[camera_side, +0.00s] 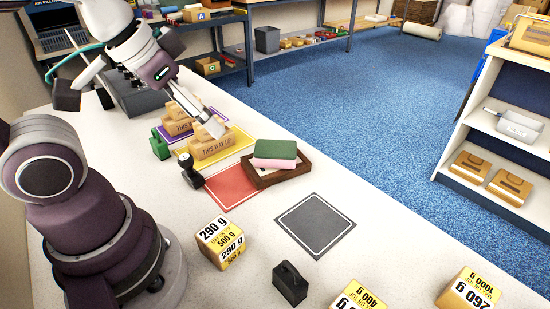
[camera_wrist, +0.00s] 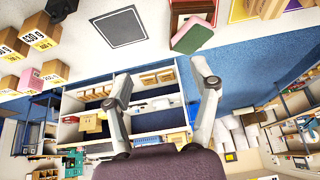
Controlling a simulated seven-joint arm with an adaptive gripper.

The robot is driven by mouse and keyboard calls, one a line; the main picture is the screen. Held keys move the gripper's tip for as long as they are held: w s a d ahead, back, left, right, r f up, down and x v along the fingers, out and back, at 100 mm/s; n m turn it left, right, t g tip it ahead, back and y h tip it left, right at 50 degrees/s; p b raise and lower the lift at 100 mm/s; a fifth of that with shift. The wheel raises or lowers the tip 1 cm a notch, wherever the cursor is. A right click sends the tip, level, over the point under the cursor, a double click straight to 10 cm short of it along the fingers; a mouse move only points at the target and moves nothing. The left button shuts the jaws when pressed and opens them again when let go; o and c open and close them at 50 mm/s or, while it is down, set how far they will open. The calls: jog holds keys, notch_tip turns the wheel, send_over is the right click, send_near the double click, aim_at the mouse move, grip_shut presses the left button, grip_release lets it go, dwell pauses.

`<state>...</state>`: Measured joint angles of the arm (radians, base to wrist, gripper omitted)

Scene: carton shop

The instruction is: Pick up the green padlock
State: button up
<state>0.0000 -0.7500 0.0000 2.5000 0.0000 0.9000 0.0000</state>
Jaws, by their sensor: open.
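The green padlock (camera_side: 159,149) stands on the white table in the side view, at the left edge of the purple and yellow mats. It is small, and its details are hard to make out. I do not see it in the wrist view. My gripper (camera_side: 212,128) is above the mats, to the right of the padlock, in front of the brown cartons in the picture. In the wrist view my gripper (camera_wrist: 161,72) has its two fingers spread wide with nothing between them.
Brown cartons (camera_side: 211,146) are stacked on the mats. A brown tray (camera_side: 297,175) holds a green-and-pink block (camera_side: 275,153). A black stamp (camera_side: 191,171) stands near the red mat (camera_side: 231,187). A black padlock (camera_side: 290,284) and weight-labelled boxes (camera_side: 221,242) are nearer. The grey mat (camera_side: 315,226) is empty.

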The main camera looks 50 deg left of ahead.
jog(key=shift+a, duration=0.1)
jog(key=m+g+y, duration=0.4)
jog(key=m+g, duration=0.2)
jog(key=m, duration=1.1)
send_near(159, 143)
jog(key=a, duration=0.1)
jog(key=shift+y, duration=0.3)
jog(key=x, duration=1.1)
jog(key=shift+d+f, duration=0.15)
jog(key=shift+f, duration=0.1)
jog(key=shift+w, duration=0.1)
grip_shut()
